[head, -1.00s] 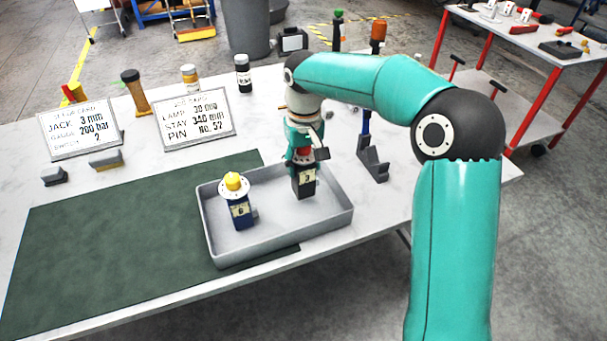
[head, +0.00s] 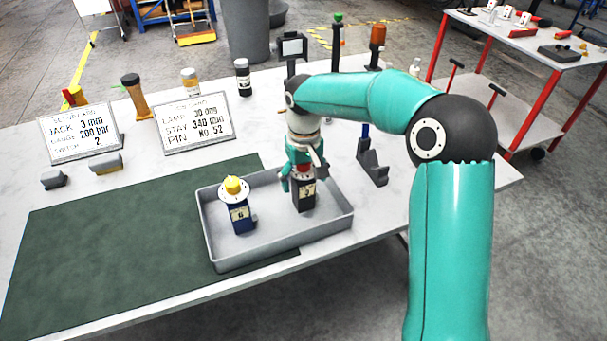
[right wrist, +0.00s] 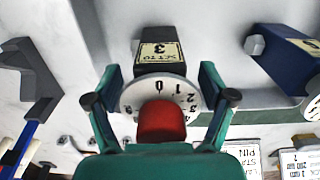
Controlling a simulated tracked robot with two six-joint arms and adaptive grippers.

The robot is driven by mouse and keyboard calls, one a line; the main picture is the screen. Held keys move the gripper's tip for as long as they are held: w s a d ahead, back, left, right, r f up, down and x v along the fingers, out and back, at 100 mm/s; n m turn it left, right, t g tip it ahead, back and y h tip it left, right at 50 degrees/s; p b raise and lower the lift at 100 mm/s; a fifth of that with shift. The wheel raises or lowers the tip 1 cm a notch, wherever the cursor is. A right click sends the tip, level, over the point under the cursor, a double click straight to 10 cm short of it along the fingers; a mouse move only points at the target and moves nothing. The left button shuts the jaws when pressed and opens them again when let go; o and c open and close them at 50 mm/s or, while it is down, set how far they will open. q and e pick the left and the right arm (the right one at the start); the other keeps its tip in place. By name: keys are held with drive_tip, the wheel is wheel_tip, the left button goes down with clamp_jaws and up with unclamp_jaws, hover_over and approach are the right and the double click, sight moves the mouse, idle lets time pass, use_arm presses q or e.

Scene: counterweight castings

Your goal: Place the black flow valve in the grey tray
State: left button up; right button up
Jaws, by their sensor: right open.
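The black flow valve (head: 303,195) stands upright in the right part of the grey tray (head: 285,240). It has a red knob, a white dial and a label with a 3. In the right wrist view the valve (right wrist: 160,50) shows its label beyond the dial and red knob. My right gripper (head: 304,180) is open, with its fingers (right wrist: 160,80) on either side of the dial, above the body. Whether a finger still touches the dial I cannot tell. My left gripper is out of view.
A blue valve (head: 238,218) with a yellow knob stands in the tray's left part. A green mat (head: 120,250) lies left of the tray. Two cards (head: 80,133) (head: 194,122) stand behind. A dark bracket (head: 372,165) is close to the tray's right.

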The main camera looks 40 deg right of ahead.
wheel_tip(320, 180, up, 12)
drive_tip(key=shift+p, duration=0.35)
idle(0.5)
